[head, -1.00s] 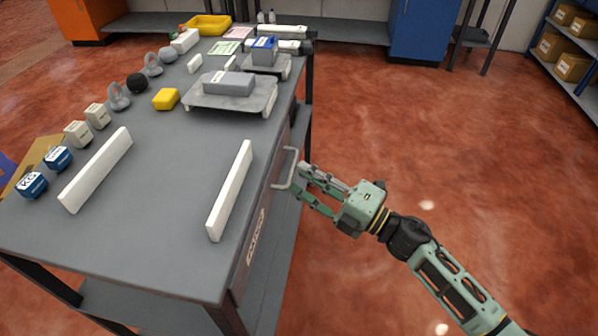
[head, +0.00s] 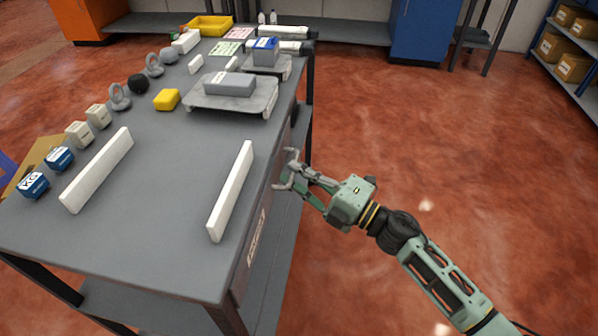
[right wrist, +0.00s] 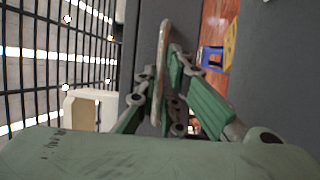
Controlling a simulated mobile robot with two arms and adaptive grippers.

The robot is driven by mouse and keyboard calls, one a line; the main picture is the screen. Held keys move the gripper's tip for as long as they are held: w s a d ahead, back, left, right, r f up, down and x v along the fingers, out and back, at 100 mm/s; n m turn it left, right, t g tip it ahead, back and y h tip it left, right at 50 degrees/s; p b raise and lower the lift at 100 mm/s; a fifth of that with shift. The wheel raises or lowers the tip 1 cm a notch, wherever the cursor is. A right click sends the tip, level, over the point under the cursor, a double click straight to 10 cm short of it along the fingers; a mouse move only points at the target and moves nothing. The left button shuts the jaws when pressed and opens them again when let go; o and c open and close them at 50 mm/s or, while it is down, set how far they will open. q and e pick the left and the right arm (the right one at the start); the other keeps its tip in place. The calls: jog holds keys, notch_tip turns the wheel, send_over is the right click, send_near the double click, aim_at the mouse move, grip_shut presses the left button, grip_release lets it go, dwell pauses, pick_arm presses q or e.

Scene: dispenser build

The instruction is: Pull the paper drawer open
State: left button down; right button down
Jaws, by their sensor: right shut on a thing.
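The paper drawer is in the right side of the grey workbench (head: 150,215). Its front is seen at a steep angle, and it looks closed. Its grey bar handle (head: 291,156) sticks out from that side. My right gripper (head: 291,177) is at the handle, with its fingers shut on the bar. In the right wrist view the handle bar (right wrist: 163,60) runs between the green fingers (right wrist: 172,85). The fingers hide part of the handle. My left gripper is not in view.
Two white bars (head: 231,192) lie on the bench top. A grey scale (head: 232,101), a yellow block (head: 167,99) and several weights stand farther back. The red floor (head: 440,170) right of the bench is clear.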

jog(key=shift+d, duration=0.15)
